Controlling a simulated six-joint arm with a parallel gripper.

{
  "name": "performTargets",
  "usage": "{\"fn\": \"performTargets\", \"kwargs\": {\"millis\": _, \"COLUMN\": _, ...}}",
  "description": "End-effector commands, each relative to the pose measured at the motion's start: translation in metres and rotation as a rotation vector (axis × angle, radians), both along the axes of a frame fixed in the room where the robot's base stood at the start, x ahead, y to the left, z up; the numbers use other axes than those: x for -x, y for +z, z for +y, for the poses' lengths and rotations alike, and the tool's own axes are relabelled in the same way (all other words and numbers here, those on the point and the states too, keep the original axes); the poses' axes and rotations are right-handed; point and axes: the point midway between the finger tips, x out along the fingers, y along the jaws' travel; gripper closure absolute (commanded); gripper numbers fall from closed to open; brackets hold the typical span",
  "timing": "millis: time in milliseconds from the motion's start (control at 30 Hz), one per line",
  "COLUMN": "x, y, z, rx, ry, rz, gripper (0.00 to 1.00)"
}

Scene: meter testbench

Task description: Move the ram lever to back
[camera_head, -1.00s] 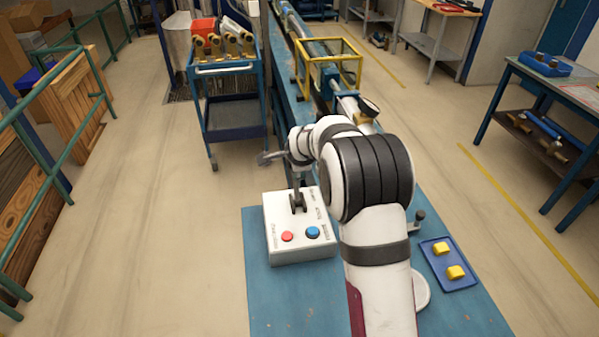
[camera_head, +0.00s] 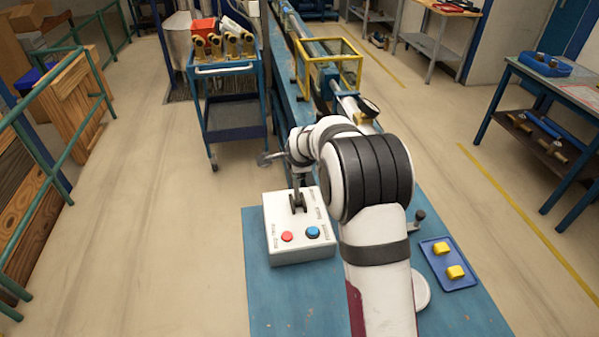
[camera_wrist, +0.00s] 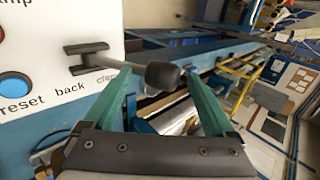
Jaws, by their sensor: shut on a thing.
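The white control box (camera_head: 297,245) stands on the blue bench, with a lever (camera_head: 298,197) rising from a dark slot in its top. In the wrist view the lever's dark rounded knob (camera_wrist: 163,75) lies between the green fingers of my gripper (camera_wrist: 160,78), which is shut on it. The printed word "back" shows beside the slot, and "reset" beside the blue button. I cannot tell which labelled position the lever stands at. In the head view my arm hides part of the gripper and the bench behind.
A red button (camera_head: 287,236) and a blue button (camera_head: 312,232) sit on the box top, close to the lever. A blue tray (camera_head: 440,263) with yellow blocks lies right of my arm. A blue cart (camera_head: 235,130) stands behind, left of the long machine with its yellow frame (camera_head: 331,66).

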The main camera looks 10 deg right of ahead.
Motion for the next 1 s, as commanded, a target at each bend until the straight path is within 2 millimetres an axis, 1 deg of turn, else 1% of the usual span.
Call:
{"fn": "performTargets", "kwargs": {"millis": 33, "x": -0.005, "y": 0.004, "z": 0.001, "rx": 0.003, "ry": 0.004, "rz": -0.02, "gripper": 0.59}}
{"fn": "performTargets", "kwargs": {"millis": 167, "x": -0.004, "y": 0.005, "z": 0.001, "rx": 0.003, "ry": 0.004, "rz": -0.02, "gripper": 0.61}}
{"fn": "performTargets", "kwargs": {"millis": 233, "x": -0.002, "y": 0.006, "z": 0.001, "rx": 0.004, "ry": 0.005, "rz": -0.021, "gripper": 0.66}}
{"fn": "performTargets", "kwargs": {"millis": 267, "x": 0.0, "y": 0.007, "z": 0.001, "rx": 0.004, "ry": 0.005, "rz": -0.021, "gripper": 0.71}}
{"fn": "performTargets", "kwargs": {"millis": 300, "x": 0.002, "y": 0.009, "z": 0.001, "rx": 0.004, "ry": 0.005, "rz": -0.021, "gripper": 0.82}}
{"fn": "performTargets", "kwargs": {"millis": 333, "x": 0.004, "y": 0.01, "z": 0.001, "rx": 0.004, "ry": 0.005, "rz": -0.021, "gripper": 0.89}}
{"fn": "performTargets", "kwargs": {"millis": 367, "x": 0.006, "y": 0.012, "z": 0.001, "rx": 0.004, "ry": 0.005, "rz": -0.022, "gripper": 0.94}}
{"fn": "performTargets", "kwargs": {"millis": 500, "x": 0.015, "y": 0.015, "z": 0.001, "rx": 0.004, "ry": 0.005, "rz": -0.02, "gripper": 0.93}}
{"fn": "performTargets", "kwargs": {"millis": 667, "x": 0.021, "y": 0.015, "z": 0.0, "rx": 0.003, "ry": 0.004, "rz": -0.016, "gripper": 0.94}}
{"fn": "performTargets", "kwargs": {"millis": 867, "x": 0.037, "y": 0.015, "z": 0.0, "rx": 0.003, "ry": 0.003, "rz": -0.01, "gripper": 0.93}}
{"fn": "performTargets", "kwargs": {"millis": 1000, "x": 0.046, "y": 0.013, "z": 0.0, "rx": 0.002, "ry": 0.002, "rz": -0.004, "gripper": 0.96}}
